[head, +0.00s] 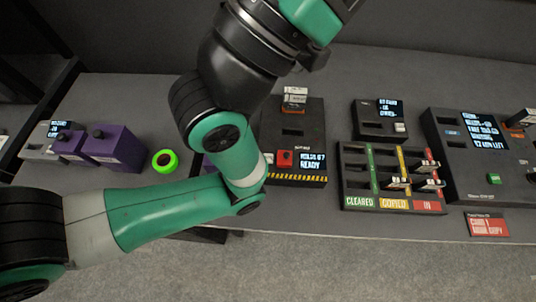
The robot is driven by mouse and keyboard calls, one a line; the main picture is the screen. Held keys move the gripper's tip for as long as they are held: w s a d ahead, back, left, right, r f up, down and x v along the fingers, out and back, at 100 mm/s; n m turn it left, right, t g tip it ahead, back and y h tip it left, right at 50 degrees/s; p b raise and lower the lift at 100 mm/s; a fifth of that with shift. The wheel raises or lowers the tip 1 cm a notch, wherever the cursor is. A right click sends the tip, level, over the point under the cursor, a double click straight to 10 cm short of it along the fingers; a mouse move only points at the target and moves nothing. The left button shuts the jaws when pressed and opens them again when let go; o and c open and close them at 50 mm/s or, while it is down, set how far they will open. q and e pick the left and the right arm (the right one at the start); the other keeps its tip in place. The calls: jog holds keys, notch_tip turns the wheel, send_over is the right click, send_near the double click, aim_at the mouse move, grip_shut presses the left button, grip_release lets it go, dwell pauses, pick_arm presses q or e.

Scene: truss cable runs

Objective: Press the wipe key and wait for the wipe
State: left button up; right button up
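A dark station (310,128) with a yellow-and-black striped front edge stands at the middle of the bench. On it is a red square key (285,159); its small label is too blurred to read. Beside the key a small display (312,162) appears to end in "READY". A card-like piece with an orange part (294,101) stands upright in the station's rear slot. My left arm crosses the view just left of the station and covers part of its left side. Its gripper lies outside the picture. My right gripper is not in view.
A rack (345,178) marked CLEARED, COPIED and IN holds several upright pieces. Behind it is a small display box (369,130). A larger console (460,165) with a green button (494,178) stands right. Purple boxes (118,150) and a green ring (165,161) are left.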

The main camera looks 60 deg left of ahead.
pick_arm(q)
grip_shut()
dwell(1.8)
